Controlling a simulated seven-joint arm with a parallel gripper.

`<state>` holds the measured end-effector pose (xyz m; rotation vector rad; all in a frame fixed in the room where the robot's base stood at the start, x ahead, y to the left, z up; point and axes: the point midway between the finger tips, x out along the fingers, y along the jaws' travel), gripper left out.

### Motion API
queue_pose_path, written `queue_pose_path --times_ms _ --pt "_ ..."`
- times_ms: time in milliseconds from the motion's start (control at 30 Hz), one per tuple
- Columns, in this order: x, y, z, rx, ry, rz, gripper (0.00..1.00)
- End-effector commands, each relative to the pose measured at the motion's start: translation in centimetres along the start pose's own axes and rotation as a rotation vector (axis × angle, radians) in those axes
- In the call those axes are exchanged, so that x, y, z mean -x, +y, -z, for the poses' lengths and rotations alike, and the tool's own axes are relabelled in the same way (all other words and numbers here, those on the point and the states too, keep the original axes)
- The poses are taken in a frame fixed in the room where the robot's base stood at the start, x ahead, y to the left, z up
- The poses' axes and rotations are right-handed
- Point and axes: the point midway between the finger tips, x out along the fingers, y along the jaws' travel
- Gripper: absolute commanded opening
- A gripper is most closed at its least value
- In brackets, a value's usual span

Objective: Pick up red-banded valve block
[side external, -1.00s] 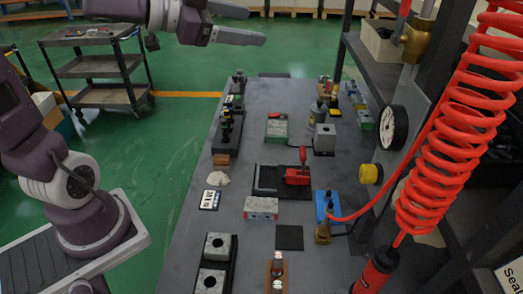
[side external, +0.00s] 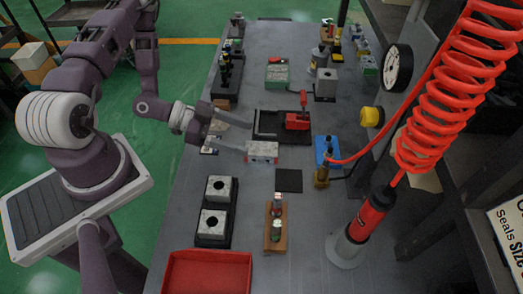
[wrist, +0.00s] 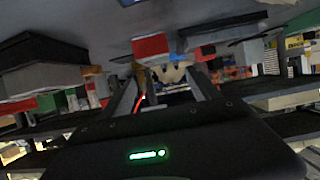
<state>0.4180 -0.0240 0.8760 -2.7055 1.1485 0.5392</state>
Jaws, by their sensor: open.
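The red-banded valve block (side external: 262,152), a grey block with a red strip along its side, lies on the grey bench near the middle. My gripper (side external: 247,138) is open at the block's left, its two fingers pointing right toward it. One fingertip overlaps the block's left end in the side view; I cannot tell whether they touch. In the wrist view a red and pale block (wrist: 150,47), which appears to be the same one, shows beyond the open fingers (wrist: 162,90). Nothing is seen held between the fingers.
A black tray with a red vise-like tool (side external: 297,121) lies just behind the block. A dark square pad (side external: 289,181) and a blue block (side external: 325,149) are at its right. Two grey bored blocks (side external: 213,223) stand in front. A red bin (side external: 207,275) is at the front edge.

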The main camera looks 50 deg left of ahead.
Motion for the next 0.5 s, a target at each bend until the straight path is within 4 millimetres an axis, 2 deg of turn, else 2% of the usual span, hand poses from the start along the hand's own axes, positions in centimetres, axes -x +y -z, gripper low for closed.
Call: queue_pose_path --times_ms 100,500 --pt "-0.9 0.0 -1.1 -0.001 0.0 -0.001 0.71" --pt "-7.2 0.5 -1.4 -0.001 0.001 -0.003 0.71"
